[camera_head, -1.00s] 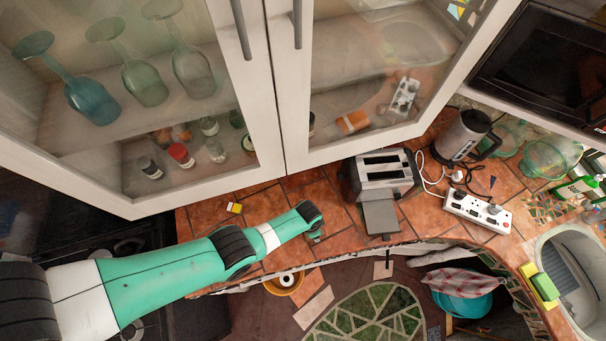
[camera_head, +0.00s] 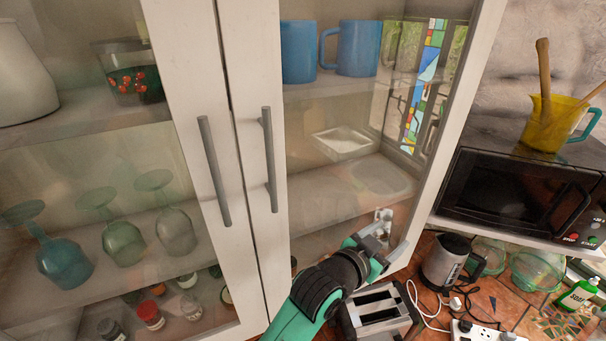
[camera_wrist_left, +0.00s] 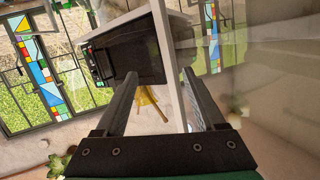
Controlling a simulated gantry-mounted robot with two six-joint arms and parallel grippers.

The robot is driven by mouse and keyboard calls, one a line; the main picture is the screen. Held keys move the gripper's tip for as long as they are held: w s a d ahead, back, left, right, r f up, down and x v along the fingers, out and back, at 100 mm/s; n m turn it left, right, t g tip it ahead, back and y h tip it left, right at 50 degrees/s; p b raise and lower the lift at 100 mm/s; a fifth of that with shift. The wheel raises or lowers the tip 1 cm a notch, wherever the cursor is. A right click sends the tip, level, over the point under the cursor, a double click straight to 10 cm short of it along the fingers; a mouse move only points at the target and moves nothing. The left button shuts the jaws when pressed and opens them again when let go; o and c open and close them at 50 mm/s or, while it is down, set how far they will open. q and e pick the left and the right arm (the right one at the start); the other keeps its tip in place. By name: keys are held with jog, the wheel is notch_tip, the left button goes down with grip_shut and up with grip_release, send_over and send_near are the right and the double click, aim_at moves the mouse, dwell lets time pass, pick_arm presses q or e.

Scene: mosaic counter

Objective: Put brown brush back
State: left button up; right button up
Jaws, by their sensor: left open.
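I cannot make out a brown brush for certain. Brown wooden handles (camera_head: 543,75) stick up from a yellow jug (camera_head: 552,122) on top of the microwave (camera_head: 515,200). The jug also shows in the left wrist view (camera_wrist_left: 148,97), between my fingers. My left gripper (camera_head: 392,238) is in front of the lower right part of the glass cabinet, above the toaster. In the left wrist view my left gripper (camera_wrist_left: 158,75) is open and empty, with a white cabinet edge (camera_wrist_left: 168,50) showing beyond the fingers. My right gripper is out of view.
The cabinet's two long handles (camera_head: 268,160) stand out in front. A toaster (camera_head: 376,312) and kettle (camera_head: 446,262) are on the tiled counter below, with a power strip (camera_head: 480,330) and white cable. Blue mugs (camera_head: 357,48) are behind the glass.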

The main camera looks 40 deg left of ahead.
pick_arm(q)
jog(key=s+a+r+t, duration=0.1)
jog(key=s+r+t, duration=0.2)
jog(key=r, duration=0.7)
jog(key=s+r+t, duration=0.3)
jog(key=r, duration=0.7)
jog(key=s+a+r+n+t, duration=0.1)
jog(key=s+r+t, duration=0.5)
jog(key=s+r, duration=1)
jog(key=shift+s+a+r+n+h, duration=0.35)
jog(key=shift+s+a, duration=0.2)
jog(key=shift+s, duration=0.4)
notch_tip(320, 180, down, 37)
jog(key=b, duration=3.7)
